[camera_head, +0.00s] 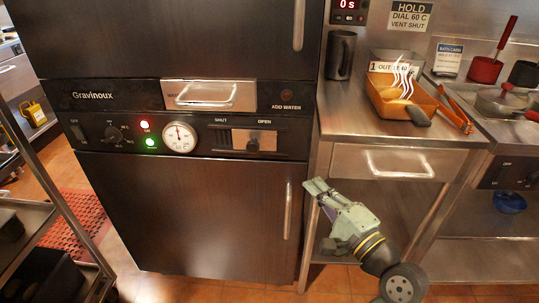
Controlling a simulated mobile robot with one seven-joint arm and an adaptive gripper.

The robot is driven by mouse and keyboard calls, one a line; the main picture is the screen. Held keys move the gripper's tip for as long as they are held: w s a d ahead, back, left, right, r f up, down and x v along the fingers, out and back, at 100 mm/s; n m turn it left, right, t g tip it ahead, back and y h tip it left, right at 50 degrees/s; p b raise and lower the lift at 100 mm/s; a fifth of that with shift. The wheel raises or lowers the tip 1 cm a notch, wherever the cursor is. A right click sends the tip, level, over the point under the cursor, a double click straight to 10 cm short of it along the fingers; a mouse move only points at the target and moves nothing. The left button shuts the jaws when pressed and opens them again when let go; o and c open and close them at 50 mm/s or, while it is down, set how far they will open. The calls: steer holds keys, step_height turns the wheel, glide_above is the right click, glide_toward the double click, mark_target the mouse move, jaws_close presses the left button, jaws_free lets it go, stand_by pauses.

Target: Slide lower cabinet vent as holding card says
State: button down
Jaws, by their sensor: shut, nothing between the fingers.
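The holding card (410,16) on the back wall reads "HOLD, DIAL 60 C, VENT SHUT". The lower cabinet's vent slider (253,145) sits on the dark control panel, below a scale marked SHUT at left and OPEN at right. Its knob stands right of the middle, toward OPEN. A dark slot shows left of its lighter plate. My gripper (314,186) is shut and empty, low and right of the slider, in front of the cabinet's right edge. It points up and left, apart from the slider.
The lower door (190,215) is closed, with a vertical handle (288,210) near my gripper. A round gauge (180,137), a dial (112,134) and a water drawer (209,95) share the panel area. A steel counter (345,121) with an orange tray (395,104) stands right.

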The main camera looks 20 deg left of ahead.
steer(key=p, duration=0.4)
glide_toward(261, 143)
steer(key=x, duration=0.4)
steer(key=shift+w+d, duration=0.25)
steer(key=shift+a, duration=0.4)
steer(key=shift+a, duration=0.1)
